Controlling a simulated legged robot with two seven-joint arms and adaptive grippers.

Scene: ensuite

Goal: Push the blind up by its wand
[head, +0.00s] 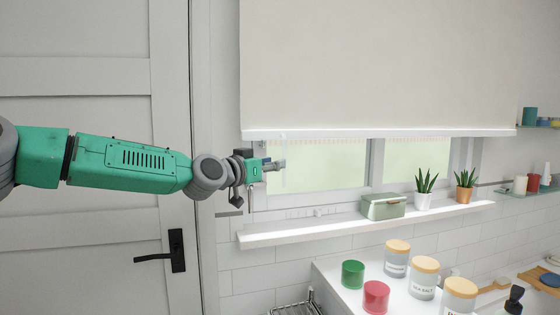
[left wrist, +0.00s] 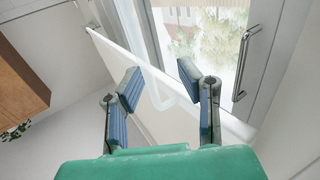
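The off-white roller blind (head: 380,65) hangs over the upper part of the window, with its white bottom bar (head: 380,133) above the sill. A pale, thin wand (head: 284,150) hangs at the bar's left end. My left gripper (head: 277,165) is at the wand, just below the bar. In the left wrist view, the blue-padded fingers of my left gripper (left wrist: 160,82) stand apart, and the pale, curved wand (left wrist: 163,80) shows between and beyond them. I cannot tell whether a finger touches it. My right gripper is in neither view.
The white sill (head: 345,222) below holds a green box (head: 384,206) and two potted plants (head: 425,190). Jars and cups (head: 397,258) stand on the counter lower right. A grey door (head: 90,260) is at left. A window handle (left wrist: 246,62) shows in the wrist view.

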